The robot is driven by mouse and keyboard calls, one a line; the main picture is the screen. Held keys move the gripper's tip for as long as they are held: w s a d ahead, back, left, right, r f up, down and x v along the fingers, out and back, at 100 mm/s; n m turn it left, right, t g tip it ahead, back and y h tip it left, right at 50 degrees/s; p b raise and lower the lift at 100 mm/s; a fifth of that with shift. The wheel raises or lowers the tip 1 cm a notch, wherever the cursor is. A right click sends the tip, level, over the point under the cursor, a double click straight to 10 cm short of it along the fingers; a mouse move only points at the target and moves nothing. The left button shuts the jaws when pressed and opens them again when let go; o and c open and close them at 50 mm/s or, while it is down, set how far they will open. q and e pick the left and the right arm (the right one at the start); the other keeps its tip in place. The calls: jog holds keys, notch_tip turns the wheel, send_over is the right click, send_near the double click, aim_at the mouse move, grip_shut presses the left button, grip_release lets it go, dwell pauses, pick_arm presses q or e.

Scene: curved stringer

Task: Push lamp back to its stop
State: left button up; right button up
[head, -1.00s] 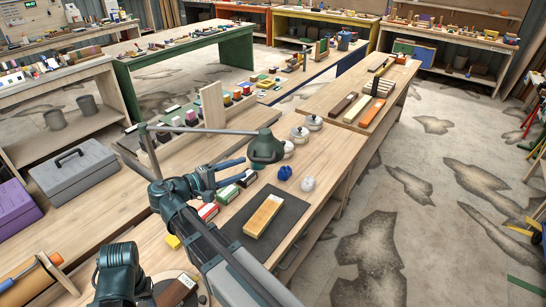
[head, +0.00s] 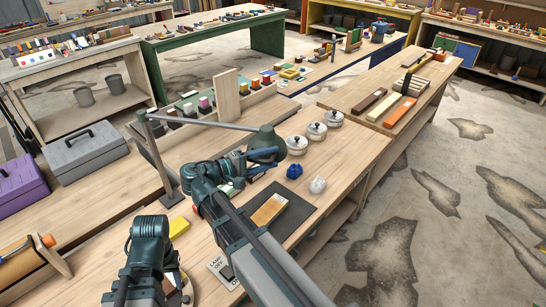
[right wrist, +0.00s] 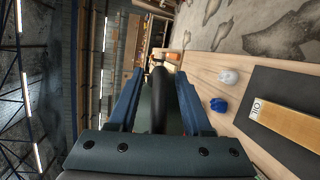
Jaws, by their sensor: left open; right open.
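The lamp's dark green shade (head: 266,140) hangs over the bench at the end of a long grey arm (head: 205,123) from an upright post (head: 158,158) at the left. My right gripper (head: 264,158) is open, its blue fingers right by the near side of the shade; I cannot tell if they touch it. In the right wrist view a dark rounded form (right wrist: 159,100) shows between the open blue fingers; part of it is hidden. My left gripper (head: 172,286) is low in the head view, away from the lamp and partly hidden by its own arm. The lamp's stop cannot be made out.
Several white lidded jars (head: 317,131) stand just right of the shade. A blue lump (head: 294,171) and a white lump (head: 318,185) lie nearer. A yellow-brown stone (head: 269,209) lies on a dark mat (head: 296,218) beneath my right arm. An upright wooden board (head: 226,97) stands behind the lamp arm.

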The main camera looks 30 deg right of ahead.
jog(key=c, duration=0.6)
jog(key=shift+s, duration=0.1)
grip_shut()
dwell(0.6)
